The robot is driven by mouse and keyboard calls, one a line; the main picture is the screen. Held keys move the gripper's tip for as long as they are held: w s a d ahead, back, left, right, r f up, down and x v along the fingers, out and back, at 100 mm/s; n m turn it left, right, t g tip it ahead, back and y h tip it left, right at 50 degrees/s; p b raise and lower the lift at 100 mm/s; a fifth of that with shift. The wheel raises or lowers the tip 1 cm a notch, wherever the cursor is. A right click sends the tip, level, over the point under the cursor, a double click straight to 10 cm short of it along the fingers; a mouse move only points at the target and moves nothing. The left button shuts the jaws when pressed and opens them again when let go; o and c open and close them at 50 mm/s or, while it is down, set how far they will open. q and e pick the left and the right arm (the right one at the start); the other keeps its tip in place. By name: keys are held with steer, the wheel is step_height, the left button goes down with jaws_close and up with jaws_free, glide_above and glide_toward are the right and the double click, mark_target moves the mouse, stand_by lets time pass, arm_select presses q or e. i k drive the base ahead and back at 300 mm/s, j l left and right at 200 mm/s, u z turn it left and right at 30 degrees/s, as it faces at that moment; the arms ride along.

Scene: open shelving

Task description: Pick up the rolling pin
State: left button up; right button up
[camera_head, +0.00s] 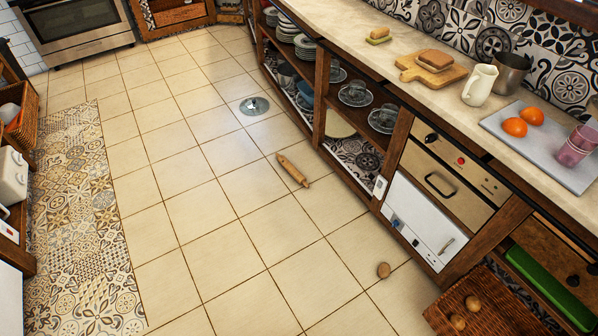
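A light wooden rolling pin (293,171) lies on the tiled floor (230,230) near the middle of the head view. It lies at a slant, one end toward the upper left and the other toward the lower right, a little apart from the open shelving on its right. Nothing covers it. Neither of my grippers shows in this view.
Open shelving (320,100) with a worktop (400,94) runs along the right. A round metal lid-like object (254,106) and a small brown round object (383,270) lie on the floor. A wicker basket (490,310) is at lower right. A patterned mat (80,220) covers the left floor.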

mark_target(282, 159)
steer(key=i+j+z, duration=0.15)
steer(key=z, duration=0.3)
steer(key=i+j+z, duration=0.2)
steer(key=z, duration=0.2)
steer(key=i+j+z, duration=0.1)
steer(key=j+z, duration=0.2)
steer(key=z, duration=0.15)
steer(key=i+j+z, duration=0.15)
steer(key=j, duration=0.4)
steer(key=i+j+z, duration=0.15)
steer(key=j, duration=0.45)
steer(key=j+z, duration=0.1)
steer(key=j, duration=0.45)
steer(key=i+j+z, duration=0.15)
steer(key=j, duration=0.5)
